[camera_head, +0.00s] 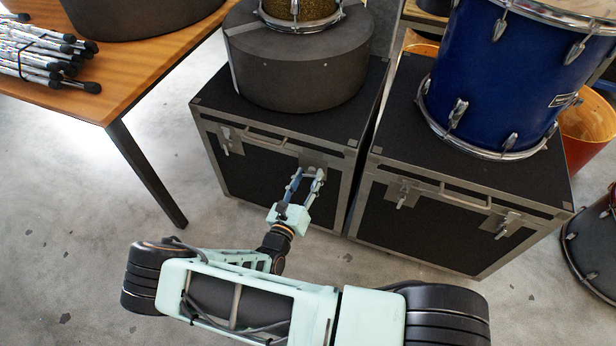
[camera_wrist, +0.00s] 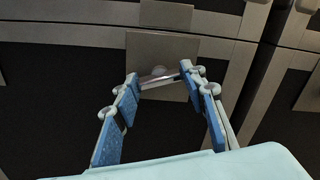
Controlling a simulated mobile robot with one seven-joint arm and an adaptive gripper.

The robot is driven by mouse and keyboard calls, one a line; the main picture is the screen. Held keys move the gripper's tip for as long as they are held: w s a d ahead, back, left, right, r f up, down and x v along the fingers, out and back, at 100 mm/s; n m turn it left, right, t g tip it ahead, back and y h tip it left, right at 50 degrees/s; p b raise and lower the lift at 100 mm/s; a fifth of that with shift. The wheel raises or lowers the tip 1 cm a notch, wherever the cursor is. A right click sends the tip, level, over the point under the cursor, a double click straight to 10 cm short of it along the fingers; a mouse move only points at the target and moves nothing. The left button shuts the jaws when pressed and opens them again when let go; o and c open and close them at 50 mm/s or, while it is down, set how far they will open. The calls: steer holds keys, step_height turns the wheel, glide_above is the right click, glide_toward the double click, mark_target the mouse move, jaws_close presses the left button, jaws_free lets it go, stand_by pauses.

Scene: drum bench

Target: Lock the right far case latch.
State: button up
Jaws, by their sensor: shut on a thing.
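My gripper (camera_head: 307,174) is at the right-hand latch of the left black case (camera_head: 258,172). In the wrist view my gripper (camera_wrist: 161,73) has its blue-padded fingertips closed on the silver latch lever (camera_wrist: 160,79), which lies roughly crosswise between them. The latch plate (camera_wrist: 175,52) is a grey square on the case front. In the head view the fingers hide most of this latch. The left-hand latch (camera_head: 226,141) of the same case shows clear of my gripper.
A second black case (camera_head: 425,230) stands close on the right, with two latches (camera_head: 403,193) (camera_head: 505,225) and a blue drum (camera_head: 505,75) on top. A grey round drum case (camera_head: 300,65) sits on the left case. A wooden table (camera_head: 130,65) stands at left. Floor in front is clear.

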steer(key=n, duration=1.3)
steer(key=shift+n, duration=0.3)
stand_by(0.4)
steer(key=o, duration=1.2)
steer(key=shift+c, duration=0.2)
